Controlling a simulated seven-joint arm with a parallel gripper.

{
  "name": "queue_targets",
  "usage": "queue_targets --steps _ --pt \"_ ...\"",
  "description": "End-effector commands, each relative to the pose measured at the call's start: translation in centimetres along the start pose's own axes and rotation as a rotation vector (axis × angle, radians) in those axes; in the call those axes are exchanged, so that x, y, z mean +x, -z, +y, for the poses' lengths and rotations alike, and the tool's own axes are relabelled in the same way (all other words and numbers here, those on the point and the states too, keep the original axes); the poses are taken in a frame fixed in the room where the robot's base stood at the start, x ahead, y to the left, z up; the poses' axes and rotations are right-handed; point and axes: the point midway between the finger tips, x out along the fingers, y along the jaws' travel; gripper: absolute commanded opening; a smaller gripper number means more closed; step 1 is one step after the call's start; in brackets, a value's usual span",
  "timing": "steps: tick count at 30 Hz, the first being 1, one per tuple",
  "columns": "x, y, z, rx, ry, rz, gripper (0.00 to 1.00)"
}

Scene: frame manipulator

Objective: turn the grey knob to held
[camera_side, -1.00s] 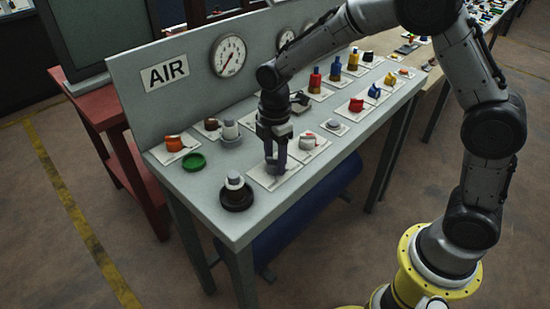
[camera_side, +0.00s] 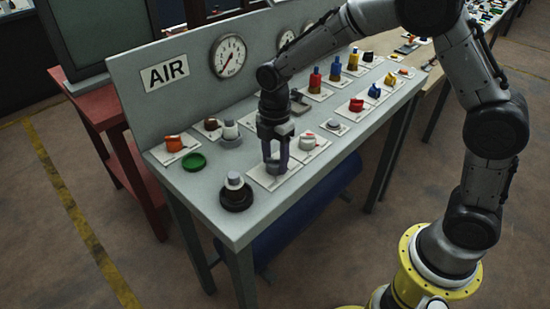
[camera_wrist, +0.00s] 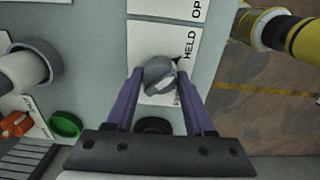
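The grey knob (camera_wrist: 158,76) sits on a white plate (camera_wrist: 186,36) in the wrist view, with the word HELD printed beside its upper right. A dark mark at the knob's upper right edge is toward that word. My gripper (camera_wrist: 160,74) is open, its two purple fingers on either side of the knob with small gaps showing. In the side view, my gripper (camera_side: 275,165) points down over the knob (camera_side: 273,168), which is partly hidden between the fingers.
A pale knob (camera_side: 308,142) on another plate is close to the right. A black round base with a grey top (camera_side: 236,192) stands nearer the front edge. An orange knob (camera_side: 173,143) and a green ring (camera_side: 194,161) are at the left. A panel with gauges (camera_side: 229,55) stands behind.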

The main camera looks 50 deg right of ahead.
Motion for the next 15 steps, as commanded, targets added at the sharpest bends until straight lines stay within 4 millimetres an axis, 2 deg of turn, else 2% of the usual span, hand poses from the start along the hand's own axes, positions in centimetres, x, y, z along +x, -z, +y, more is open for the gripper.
queue_targets --steps 1,4,5,15 --pt "-0.23 0.08 0.12 -0.002 -0.006 0.001 0.62" --pt "-0.16 0.06 0.08 -0.001 -0.004 0.001 0.80" --pt "-0.14 0.06 0.08 -0.001 -0.004 0.001 0.83" --pt "-0.33 0.01 0.05 0.000 -0.002 0.000 0.83"
